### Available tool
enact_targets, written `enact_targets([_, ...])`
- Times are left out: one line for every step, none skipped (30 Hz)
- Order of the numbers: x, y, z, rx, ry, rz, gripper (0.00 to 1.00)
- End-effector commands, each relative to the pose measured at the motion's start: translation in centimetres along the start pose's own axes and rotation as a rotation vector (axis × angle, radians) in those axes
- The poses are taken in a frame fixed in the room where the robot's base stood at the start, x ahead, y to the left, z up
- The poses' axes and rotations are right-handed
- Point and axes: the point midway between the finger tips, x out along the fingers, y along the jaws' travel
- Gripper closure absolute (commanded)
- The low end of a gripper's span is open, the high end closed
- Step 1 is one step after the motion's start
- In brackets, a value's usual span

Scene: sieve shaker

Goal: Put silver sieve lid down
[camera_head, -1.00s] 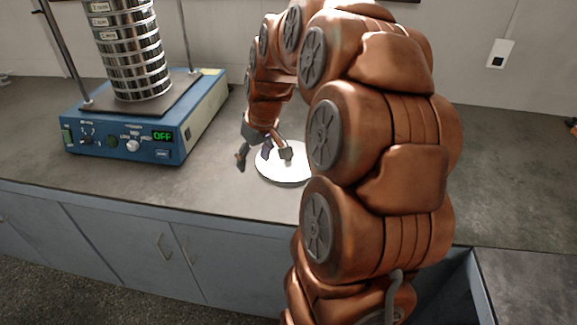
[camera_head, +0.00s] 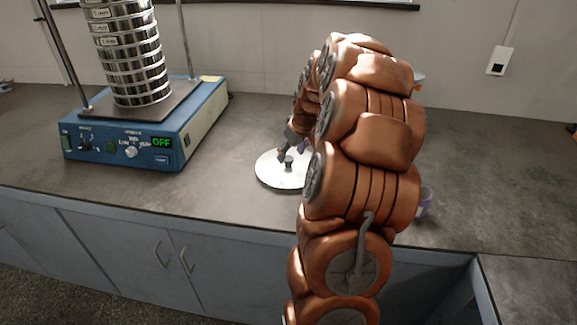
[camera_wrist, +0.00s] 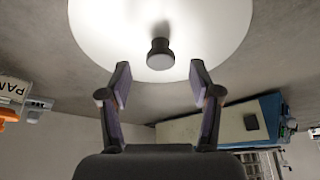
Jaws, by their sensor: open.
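The silver sieve lid (camera_head: 272,172) lies flat on the grey counter, right of the shaker, with its small dark knob (camera_head: 289,161) upward. In the wrist view the lid (camera_wrist: 105,35) is a bright disc with the knob (camera_wrist: 160,55) near its middle. My gripper (camera_wrist: 158,85) is open and empty, its two fingertips apart on either side of the knob's line and clear of it. In the head view my gripper (camera_head: 293,152) is just above and behind the knob. My arm hides the lid's right part.
The blue sieve shaker (camera_head: 120,143) with a stack of silver sieves (camera_head: 132,55) stands at the left, its display reading OFF. A purple-tinted container (camera_head: 425,200) shows partly behind my arm. The counter at the right (camera_head: 500,170) is mostly clear.

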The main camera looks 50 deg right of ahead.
Motion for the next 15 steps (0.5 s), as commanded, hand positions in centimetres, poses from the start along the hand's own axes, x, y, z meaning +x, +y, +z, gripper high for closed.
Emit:
enact_targets([0.5,-0.1,0.0,0.000,-0.003,-0.001,0.37])
enact_targets([0.9,-0.1,-0.1,-0.001,-0.002,0.000,0.37])
enact_targets([1.4,0.0,-0.2,-0.001,-0.001,0.001,0.37])
enact_targets([1.8,-0.1,-0.2,-0.001,-0.001,0.000,0.37])
enact_targets([2.2,-0.1,-0.2,-0.001,-0.001,-0.001,0.37])
enact_targets([2.8,-0.1,-0.1,-0.001,-0.002,-0.002,0.37])
enact_targets([3.1,-0.1,-0.1,-0.001,-0.003,-0.002,0.37])
enact_targets([3.3,-0.1,-0.1,-0.001,-0.003,-0.002,0.37])
enact_targets([3.6,-0.1,-0.1,-0.001,-0.003,-0.002,0.37])
enact_targets([3.7,-0.1,-0.1,-0.001,-0.002,-0.001,0.37])
enact_targets([3.8,-0.1,-0.1,-0.001,-0.001,-0.001,0.37])
enact_targets([3.8,-0.1,-0.1,-0.001,-0.001,-0.001,0.37])
enact_targets([3.8,-0.1,-0.1,-0.001,0.000,0.000,0.37])
enact_targets([3.7,-0.1,-0.1,-0.001,0.000,0.000,0.37])
enact_targets([3.7,-0.1,-0.1,-0.001,0.000,0.000,0.37])
